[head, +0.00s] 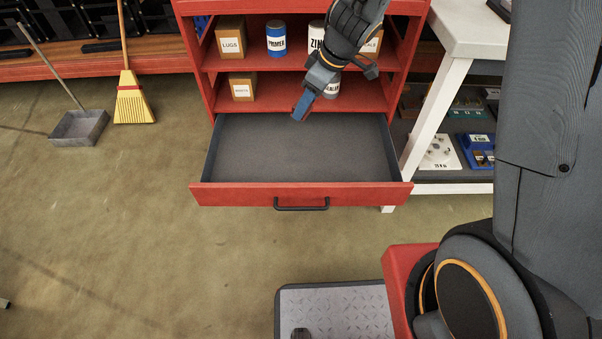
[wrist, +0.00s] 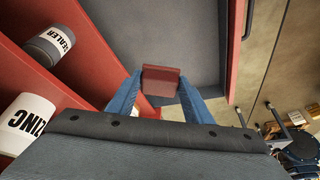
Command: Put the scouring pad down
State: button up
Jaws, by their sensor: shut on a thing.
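The scouring pad (wrist: 161,80) is a small reddish-brown block between the blue fingertips in the wrist view. My gripper (head: 301,108) is shut on it. In the head view the gripper hangs in front of the red shelf unit, above the back part of an open drawer (head: 250,145), and I cannot make out the pad there. The drawer has a grey floor and a red front, and what shows of its inside is empty. In the wrist view the pad appears against the drawer's grey floor (wrist: 190,30).
The red shelf unit (head: 300,109) holds labelled boxes and cans, including a lugs box (head: 231,46) and a primer can (head: 276,39). A white-legged bench (head: 440,105) stands at right. A broom (head: 133,103) and dustpan (head: 78,128) are at left.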

jog(key=shift+s+a+f+n+g+y+b, duration=0.25)
jog(key=shift+f+n+b, duration=0.65)
jog(key=shift+f+b, duration=1.95)
jog(key=shift+s+f+n+g+b, duration=0.45)
jog(key=shift+f+n+b, duration=0.45)
jog(key=shift+f+b, duration=1.9)
jog(key=shift+s+a+f+n+g+y+b, duration=0.25)
jog(key=shift+f+n+b, duration=0.95)
jog(key=shift+f, duration=2.95)
jog(key=shift+s+d+f+m, duration=0.1)
jog(key=shift+s+d+m, duration=0.05)
jog(key=shift+m, duration=0.15)
jog(key=o, duration=1.1)
jog(key=shift+b, duration=0.3)
